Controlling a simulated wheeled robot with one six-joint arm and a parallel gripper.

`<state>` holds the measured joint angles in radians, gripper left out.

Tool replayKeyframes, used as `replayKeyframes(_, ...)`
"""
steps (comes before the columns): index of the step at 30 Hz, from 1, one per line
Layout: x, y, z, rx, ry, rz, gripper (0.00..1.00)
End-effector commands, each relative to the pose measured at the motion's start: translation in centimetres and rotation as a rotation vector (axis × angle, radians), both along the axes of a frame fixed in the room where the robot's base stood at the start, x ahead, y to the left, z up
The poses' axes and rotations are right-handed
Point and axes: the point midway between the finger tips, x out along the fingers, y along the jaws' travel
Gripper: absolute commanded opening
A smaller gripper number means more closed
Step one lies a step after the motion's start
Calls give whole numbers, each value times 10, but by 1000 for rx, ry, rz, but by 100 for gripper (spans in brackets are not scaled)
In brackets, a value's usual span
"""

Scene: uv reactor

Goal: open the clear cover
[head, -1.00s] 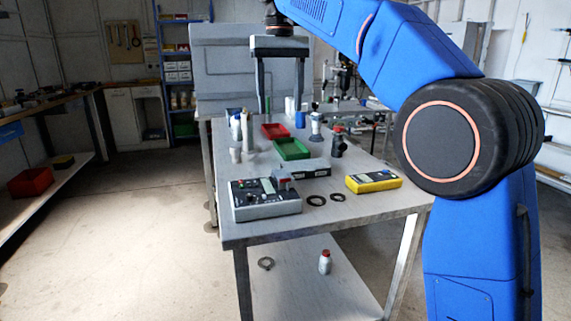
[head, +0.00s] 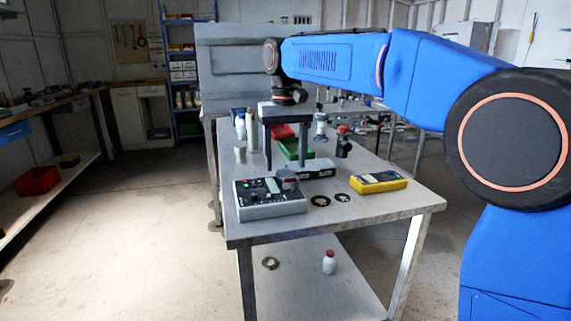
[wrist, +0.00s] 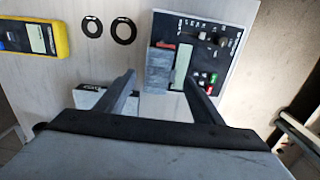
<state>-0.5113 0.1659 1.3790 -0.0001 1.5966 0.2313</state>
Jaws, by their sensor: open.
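The grey control box (head: 270,198) sits at the table's front left, with a screen, knobs and coloured buttons on top. In the wrist view the control box (wrist: 214,47) is at the upper right. A greyish block-like part (wrist: 158,72) with red beside it is at the box's edge; it may be the clear cover, but I cannot tell its hinge or whether it is shut. My gripper (head: 286,160) points down, open and empty, above and behind the box. In the wrist view my gripper's fingers (wrist: 159,78) straddle the line to that part, apart from it.
A yellow meter (head: 378,182) and two black rings (head: 320,201) lie right of the box. A white-fronted box (head: 316,168) lies just behind it. Green (head: 292,149) and red trays, bottles and a red-topped black item (head: 343,142) stand farther back.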

Motion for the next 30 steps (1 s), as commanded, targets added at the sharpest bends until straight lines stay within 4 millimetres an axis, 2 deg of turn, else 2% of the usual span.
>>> replayKeyframes(6,0,0,-15,0,0,0,62)
replayKeyframes(15,0,0,-16,0,0,0,62)
replayKeyframes(16,0,0,-16,0,0,0,57)
replayKeyframes(18,0,0,-16,0,0,0,40)
replayKeyframes(21,0,0,-16,0,0,0,20)
replayKeyframes(30,0,-2,-15,26,7,-2,20)
